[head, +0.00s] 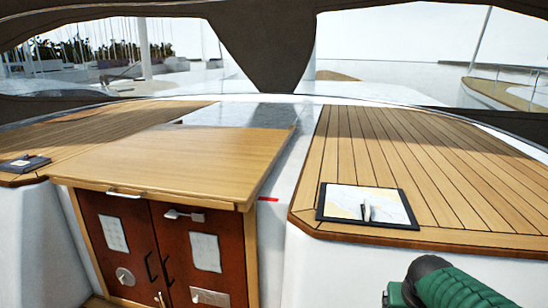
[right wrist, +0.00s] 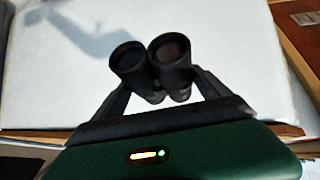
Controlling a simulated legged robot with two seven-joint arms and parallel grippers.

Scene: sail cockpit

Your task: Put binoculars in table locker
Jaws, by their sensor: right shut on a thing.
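Black binoculars (right wrist: 155,68) are in the right wrist view, between the two black fingers of my right gripper (right wrist: 158,82). The gripper is shut on them, and the two round lens ends face the camera. A pale surface with a shadow on it lies behind them. The table locker (head: 165,250) stands at the left of the head view, under a wooden table top (head: 185,155). Its two red-brown doors look shut, and its inside is hidden. The binoculars do not show in the head view. My left gripper is not in view.
A slatted wooden bench (head: 415,165) on the right carries a clipboard with a chart (head: 370,205). A small dark book-like item (head: 22,164) lies on the left bench. A white gap separates the table from the right bench. My green arm shows at lower right.

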